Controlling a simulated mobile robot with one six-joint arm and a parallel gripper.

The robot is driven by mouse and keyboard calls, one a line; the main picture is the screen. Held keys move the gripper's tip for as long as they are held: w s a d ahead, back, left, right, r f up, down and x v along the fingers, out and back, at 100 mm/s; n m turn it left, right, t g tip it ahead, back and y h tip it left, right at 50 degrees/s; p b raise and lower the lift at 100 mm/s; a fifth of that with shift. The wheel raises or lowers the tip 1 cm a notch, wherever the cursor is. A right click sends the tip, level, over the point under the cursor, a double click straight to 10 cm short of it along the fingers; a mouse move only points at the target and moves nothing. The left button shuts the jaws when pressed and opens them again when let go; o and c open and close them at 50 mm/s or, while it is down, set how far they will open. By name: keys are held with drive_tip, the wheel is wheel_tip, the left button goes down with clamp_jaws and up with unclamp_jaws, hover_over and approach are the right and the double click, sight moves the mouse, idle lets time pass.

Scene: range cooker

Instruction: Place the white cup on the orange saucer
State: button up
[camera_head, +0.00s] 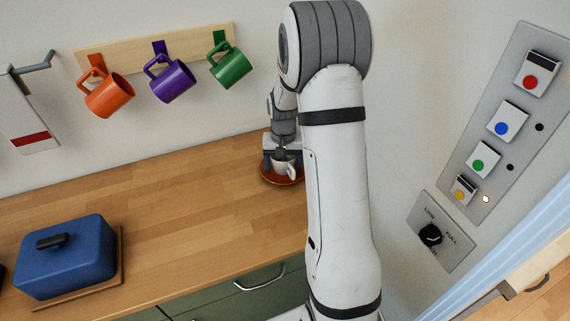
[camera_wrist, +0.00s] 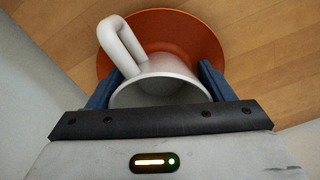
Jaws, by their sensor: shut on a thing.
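The white cup (camera_wrist: 160,68) is between the two blue fingers of my gripper (camera_wrist: 155,90) in the wrist view, which are shut on it. Its handle points up and to the left there. The orange saucer (camera_wrist: 190,28) lies on the wooden counter behind and below the cup. In the head view the cup (camera_head: 291,168) is upright over the orange saucer (camera_head: 276,181), under my gripper (camera_head: 283,160). I cannot tell whether the cup's base touches the saucer. My arm hides the saucer's right side in the head view.
Orange (camera_head: 109,97), purple (camera_head: 174,83) and green (camera_head: 231,69) mugs hang on a wall rack. A blue lidded box (camera_head: 65,262) stands on a board at the left. A wall panel (camera_head: 497,125) with buttons is at the right. The counter (camera_head: 180,210) between is clear.

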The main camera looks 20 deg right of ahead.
drive_tip(key=o, duration=0.8)
drive_tip(key=shift+s+f, duration=0.4)
drive_tip(key=shift+f, duration=0.4)
drive_tip(key=shift+w+r+p, duration=0.1)
drive_tip(key=shift+r+p, duration=0.45)
wheel_tip(320, 180, up, 11)
drive_tip(key=s+a+r+n, duration=0.1)
drive_tip(key=s+a+r, duration=0.3)
drive_tip(key=s+r, duration=0.2)
drive_tip(key=s+a+n+t, duration=0.1)
drive_tip(key=s+a, duration=0.2)
drive_tip(key=s, duration=0.5)
drive_tip(key=s+a+r+n+t, duration=0.1)
drive_tip(key=s+a+n, duration=0.1)
drive_tip(key=s, duration=0.7)
drive_tip(key=shift+s+a+r+n+t+b, duration=0.15)
drive_tip(key=shift+a+n+t+b, duration=0.2)
drive_tip(key=shift+a, duration=0.3)
